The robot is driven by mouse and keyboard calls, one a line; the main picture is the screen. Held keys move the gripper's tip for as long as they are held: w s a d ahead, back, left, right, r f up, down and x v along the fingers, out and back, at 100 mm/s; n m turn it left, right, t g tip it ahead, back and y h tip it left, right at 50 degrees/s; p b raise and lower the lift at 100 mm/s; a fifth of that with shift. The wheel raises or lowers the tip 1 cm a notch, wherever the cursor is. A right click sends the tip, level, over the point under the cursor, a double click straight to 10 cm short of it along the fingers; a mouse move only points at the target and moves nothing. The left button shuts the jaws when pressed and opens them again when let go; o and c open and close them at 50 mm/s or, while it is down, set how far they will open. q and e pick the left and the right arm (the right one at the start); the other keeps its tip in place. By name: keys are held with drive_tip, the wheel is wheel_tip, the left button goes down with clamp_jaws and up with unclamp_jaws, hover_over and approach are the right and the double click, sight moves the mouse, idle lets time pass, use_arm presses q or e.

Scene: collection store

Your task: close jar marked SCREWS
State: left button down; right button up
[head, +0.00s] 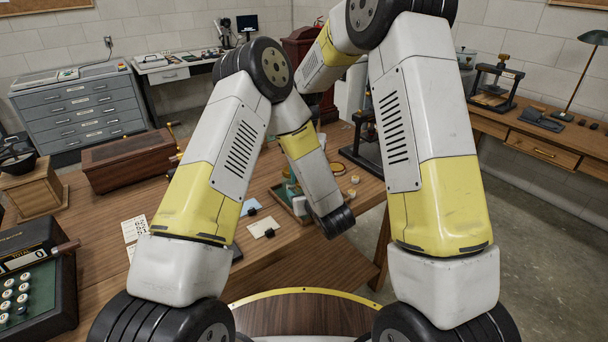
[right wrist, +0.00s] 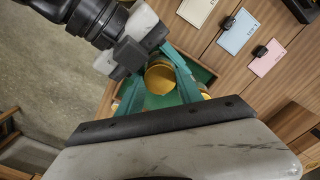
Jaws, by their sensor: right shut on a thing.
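In the right wrist view, my right gripper (right wrist: 160,82) has its two teal fingers closed around a gold-yellow round piece (right wrist: 160,79), a lid or jar top. It is over a green-lined tray (right wrist: 206,75). My left gripper (right wrist: 136,52) comes in from the upper left, close to that piece; its fingertips are not clear. No SCREWS marking is readable, and I cannot make out a jar body.
Small round pieces (head: 338,168) lie beside the tray. White, blue (right wrist: 238,31) and pink cards with black clips lie on the table. A wooden chest (head: 120,160) and a cash register (head: 35,275) stand at the left. A black press (head: 365,145) stands behind the tray.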

drive_tip(key=shift+f, duration=0.3)
drive_tip(key=o, duration=1.3)
drive_tip(key=shift+r, duration=2.2)
drive_tip(key=shift+c, duration=0.5)
